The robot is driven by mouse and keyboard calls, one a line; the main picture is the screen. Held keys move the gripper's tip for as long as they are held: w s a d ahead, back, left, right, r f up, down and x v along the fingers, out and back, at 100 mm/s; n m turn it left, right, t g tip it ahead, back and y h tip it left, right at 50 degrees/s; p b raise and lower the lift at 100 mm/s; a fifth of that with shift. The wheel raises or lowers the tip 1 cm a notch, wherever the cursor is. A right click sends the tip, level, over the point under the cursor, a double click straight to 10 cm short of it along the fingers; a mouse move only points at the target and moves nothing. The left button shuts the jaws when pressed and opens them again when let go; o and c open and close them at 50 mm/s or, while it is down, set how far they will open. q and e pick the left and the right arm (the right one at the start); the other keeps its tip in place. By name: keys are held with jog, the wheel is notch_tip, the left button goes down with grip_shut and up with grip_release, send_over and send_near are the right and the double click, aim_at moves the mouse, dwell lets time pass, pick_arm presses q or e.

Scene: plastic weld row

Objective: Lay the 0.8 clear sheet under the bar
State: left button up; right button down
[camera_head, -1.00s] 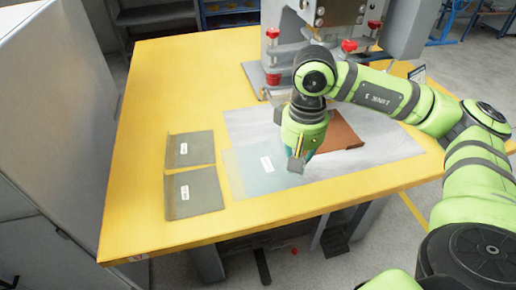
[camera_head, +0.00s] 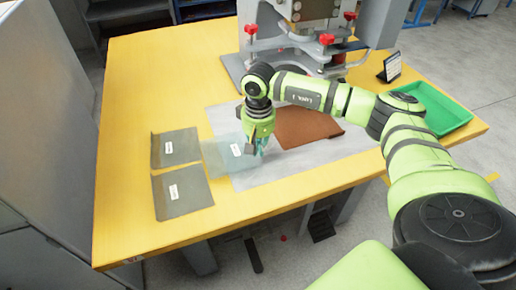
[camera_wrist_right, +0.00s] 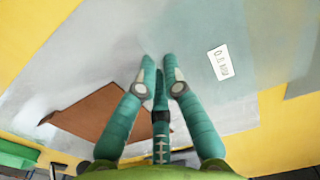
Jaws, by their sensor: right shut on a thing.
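The clear sheet (camera_head: 218,157) is pale and see-through with a white label. It lies at the left end of the white mat (camera_head: 290,172), its left edge close to two grey sheets. My right gripper (camera_head: 262,149) is at the sheet's right side, pointing down, shut on its edge. In the right wrist view the fingertips (camera_wrist_right: 162,67) are close together, and the labelled sheet (camera_wrist_right: 205,100) spreads out beside them. The press (camera_head: 305,25) stands at the back of the table; my arm partly covers its lower part, and I cannot make out the bar clearly. My left gripper is out of view.
Two grey labelled sheets (camera_head: 177,147) (camera_head: 183,190) lie to the left. A brown sheet (camera_head: 308,127) lies on the mat, right of my gripper. A green tray (camera_head: 430,105) and a small dark sign (camera_head: 390,67) stand at the right. The table's left part is bare.

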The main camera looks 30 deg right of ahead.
jog(key=shift+f, duration=0.7)
jog(key=shift+f+b, duration=0.45)
jog(key=c, duration=1.4)
grip_release()
jog(key=shift+o, duration=0.2)
jog(key=shift+r, duration=0.15)
jog(key=shift+r+p, duration=0.4)
jog(key=shift+p, duration=0.15)
notch_tip(320, 180, up, 12)
jog(key=b, duration=0.1)
jog(key=shift+b, duration=0.3)
